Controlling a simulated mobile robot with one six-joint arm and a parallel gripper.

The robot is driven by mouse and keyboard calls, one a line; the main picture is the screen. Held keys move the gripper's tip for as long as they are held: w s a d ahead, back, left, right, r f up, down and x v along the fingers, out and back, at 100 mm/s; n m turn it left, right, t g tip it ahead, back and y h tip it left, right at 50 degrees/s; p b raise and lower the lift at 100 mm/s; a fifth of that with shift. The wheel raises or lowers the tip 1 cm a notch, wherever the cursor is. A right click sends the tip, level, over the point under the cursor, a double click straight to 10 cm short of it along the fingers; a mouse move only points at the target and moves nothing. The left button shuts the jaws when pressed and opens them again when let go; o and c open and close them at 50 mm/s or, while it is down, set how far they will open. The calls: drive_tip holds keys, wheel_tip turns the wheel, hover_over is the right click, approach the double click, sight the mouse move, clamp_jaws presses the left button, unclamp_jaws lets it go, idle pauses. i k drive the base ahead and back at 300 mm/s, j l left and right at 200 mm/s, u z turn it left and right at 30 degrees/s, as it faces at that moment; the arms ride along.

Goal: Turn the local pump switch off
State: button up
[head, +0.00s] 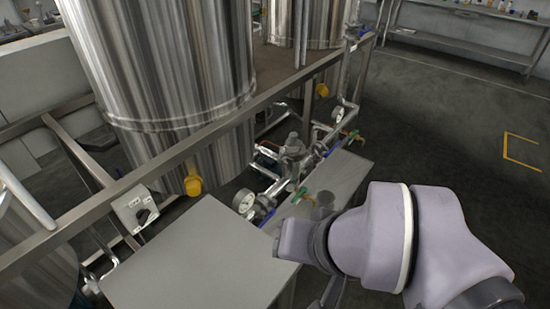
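The local pump switch is a light grey box (133,207) with a black rotary knob (143,216). It is mounted on the metal frame rail at the left of the head view. The knob's exact setting is too small to read. My arm comes in from the lower right, and its end lies to the right of the switch, well apart from it. My gripper's fingers are not clearly visible, being hidden behind or below the arm's end.
A grey flat-topped table (200,265) stands in front, right of the switch. Steel tanks (165,60) rise behind the rail (190,145). Pipes, a pressure gauge (244,202) and a green-handled valve (298,195) lie between switch and arm. Open floor (430,120) is at the right.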

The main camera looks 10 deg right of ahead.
sight(143, 215)
drive_tip(key=i+l+u, duration=0.1)
drive_tip(key=i+l, duration=0.5)
drive_tip(key=i+l+u, duration=0.1)
drive_tip(key=i+l, duration=0.5)
drive_tip(key=i+l+u, duration=0.1)
drive_tip(key=i+l, duration=0.45)
drive_tip(key=l, duration=0.2)
drive_tip(key=u, duration=1.8)
